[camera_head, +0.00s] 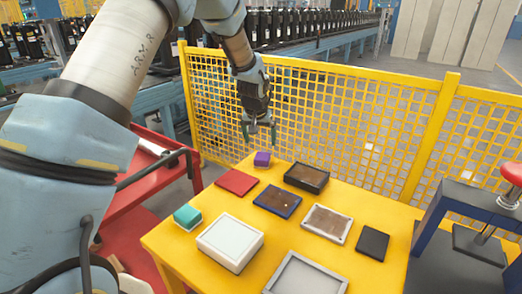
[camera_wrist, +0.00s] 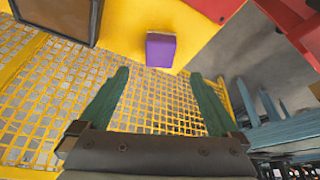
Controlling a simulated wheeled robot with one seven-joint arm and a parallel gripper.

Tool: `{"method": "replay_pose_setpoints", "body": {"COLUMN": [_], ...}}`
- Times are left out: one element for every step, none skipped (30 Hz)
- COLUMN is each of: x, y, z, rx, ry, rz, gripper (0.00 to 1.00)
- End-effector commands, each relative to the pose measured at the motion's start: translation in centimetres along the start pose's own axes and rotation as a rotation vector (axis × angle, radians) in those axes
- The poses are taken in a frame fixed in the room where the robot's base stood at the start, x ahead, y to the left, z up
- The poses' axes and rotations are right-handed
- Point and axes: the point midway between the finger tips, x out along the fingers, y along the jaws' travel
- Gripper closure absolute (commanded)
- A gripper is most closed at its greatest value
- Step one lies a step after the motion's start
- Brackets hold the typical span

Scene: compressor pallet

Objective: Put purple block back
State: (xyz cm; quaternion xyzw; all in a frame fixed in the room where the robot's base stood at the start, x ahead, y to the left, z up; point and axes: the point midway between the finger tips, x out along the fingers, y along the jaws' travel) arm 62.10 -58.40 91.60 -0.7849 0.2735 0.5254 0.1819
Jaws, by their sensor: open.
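The purple block (camera_head: 262,158) sits on the yellow table (camera_head: 180,248) near its far edge, beside the red plate. The block also shows in the wrist view (camera_wrist: 161,50), on the yellow surface near the table's edge. My gripper (camera_head: 258,140) hangs above and just behind the block, apart from it. In the wrist view my gripper (camera_wrist: 163,95) has its two green fingers spread wide with nothing between them. The block lies beyond the fingertips.
On the table are a red plate (camera_head: 237,182), a dark tray (camera_head: 306,178), a blue-framed tray (camera_head: 277,201), a white-framed tray (camera_head: 326,223), a white box (camera_head: 230,242), a teal block (camera_head: 187,217) and a black plate (camera_head: 372,243). A yellow mesh fence (camera_head: 330,125) stands behind.

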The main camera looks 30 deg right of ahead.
Motion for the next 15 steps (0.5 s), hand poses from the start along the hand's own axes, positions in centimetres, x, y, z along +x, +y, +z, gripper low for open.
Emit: {"method": "replay_pose_setpoints", "body": {"x": [-0.4,-0.7,-0.9,-1.1,-1.2,-1.3,-1.3,-1.4,-1.4,-1.4,-1.4,-1.6,-1.9,-2.4,-3.2], "y": [0.0,0.0,0.0,0.0,0.0,0.0,0.0,0.0,0.0,0.0,-0.2,-0.6,-1.3,-2.1,-3.8], "z": [0.0,0.0,0.0,0.0,0.0,0.0,0.0,0.1,0.1,0.1,0.1,0.2,0.4,0.7,1.4], "rx": [-0.001,-0.001,-0.001,-0.001,-0.001,-0.001,-0.001,0.000,0.000,-0.001,-0.002,-0.008,-0.015,-0.025,-0.044], "ry": [0.002,0.002,0.002,0.002,0.001,0.000,0.000,0.000,0.000,-0.001,-0.001,-0.003,-0.006,-0.009,-0.017], "rz": [0.000,0.001,0.001,0.001,0.001,0.000,0.000,0.000,0.000,0.000,-0.001,-0.004,-0.007,-0.012,-0.021], "gripper": [0.02,0.02,0.02,0.02,0.02,0.02,0.02,0.02,0.02,0.02,0.02,0.02,0.02,0.02,0.02]}}
